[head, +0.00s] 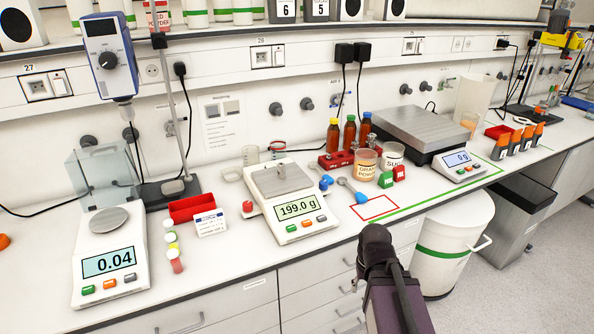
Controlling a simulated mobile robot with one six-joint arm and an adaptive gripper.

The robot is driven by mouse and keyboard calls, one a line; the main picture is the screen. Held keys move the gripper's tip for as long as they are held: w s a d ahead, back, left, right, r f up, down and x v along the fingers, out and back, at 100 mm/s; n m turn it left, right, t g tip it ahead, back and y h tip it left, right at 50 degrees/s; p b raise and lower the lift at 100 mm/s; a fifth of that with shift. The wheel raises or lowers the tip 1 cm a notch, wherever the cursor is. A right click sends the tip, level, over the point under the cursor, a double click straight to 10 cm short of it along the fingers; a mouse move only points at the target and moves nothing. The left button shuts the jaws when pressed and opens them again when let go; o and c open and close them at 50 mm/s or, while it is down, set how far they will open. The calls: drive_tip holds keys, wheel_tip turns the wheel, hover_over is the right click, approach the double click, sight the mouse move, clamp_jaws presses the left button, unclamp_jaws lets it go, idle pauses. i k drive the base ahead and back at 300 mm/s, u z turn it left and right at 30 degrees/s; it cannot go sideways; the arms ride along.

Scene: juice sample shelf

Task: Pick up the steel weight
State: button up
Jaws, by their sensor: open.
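A small shiny metal piece that looks like the steel weight (281,171) stands on the square pan of the middle balance (307,229). The balance's display reads 199.0 g. The dark end of my arm rises from the bottom edge, in front of the bench, to the right of this balance and apart from it. I cannot make out any gripper fingers there. Small metal pieces also show at the red block (337,160) farther back, too small to tell apart.
A balance reading 0.04 (110,262) stands at the left, with a red tray (192,207) beside it. Brown bottles (349,133), an orange powder jar (366,165) and a large scale (418,130) stand to the right.

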sight(281, 170)
drive_tip(key=z, duration=0.35)
drive_tip(key=k, duration=1.3)
drive_tip(key=u, duration=0.55)
drive_tip(key=i, duration=1.05)
drive_tip(key=u, duration=0.05)
